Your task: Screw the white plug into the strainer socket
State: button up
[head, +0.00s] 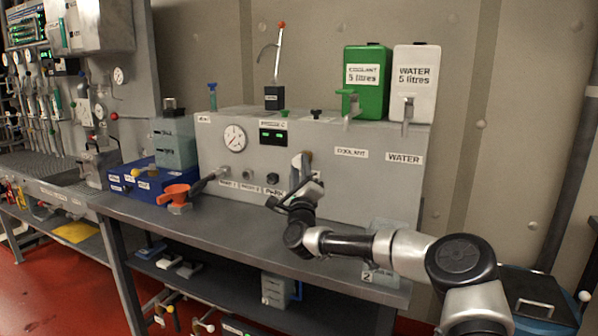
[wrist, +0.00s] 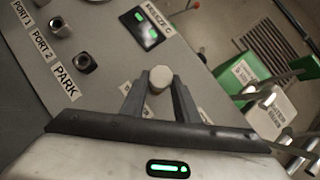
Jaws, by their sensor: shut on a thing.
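My gripper (wrist: 159,84) is shut on the white plug (wrist: 160,76), whose pale round end shows between the two dark fingertips in the wrist view. The gripper (head: 303,168) also shows in the head view, in front of the grey panel; the plug cannot be clearly made out there. In the wrist view the plug appears over the panel face, to the right of the PARK fitting (wrist: 86,63). I cannot tell whether it touches anything. I cannot identify the strainer socket in either view.
The grey panel (head: 225,160) carries a round gauge (head: 233,138), a green display (head: 272,136) and a row of port fittings. A green coolant container (head: 366,95) and white water container (head: 413,100) stand on top.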

jog(key=shift+w+d, duration=0.1)
jog(key=shift+w, duration=0.15)
jog(key=shift+f+m+t+h+b, duration=0.1)
jog(key=shift+m+t+h+b, duration=0.45)
jog(key=shift+b, duration=0.9)
jog(key=shift+a+m+h, duration=0.2)
jog(key=shift+m+h, duration=0.45)
jog(key=shift+m, duration=0.6)
jog(key=shift+w+m+t+h, duration=0.1)
jog(key=shift+m+t+h, duration=0.25)
jog(key=shift+m, duration=0.45)
jog(key=m+h, duration=0.2)
jog(key=m, duration=0.1)
jog(key=m+h, duration=0.3)
jog(key=shift+w+a+f, duration=0.1)
jog(key=shift+a, duration=0.1)
jog(key=o, duration=1.2)
jog(key=shift+o, duration=0.2)
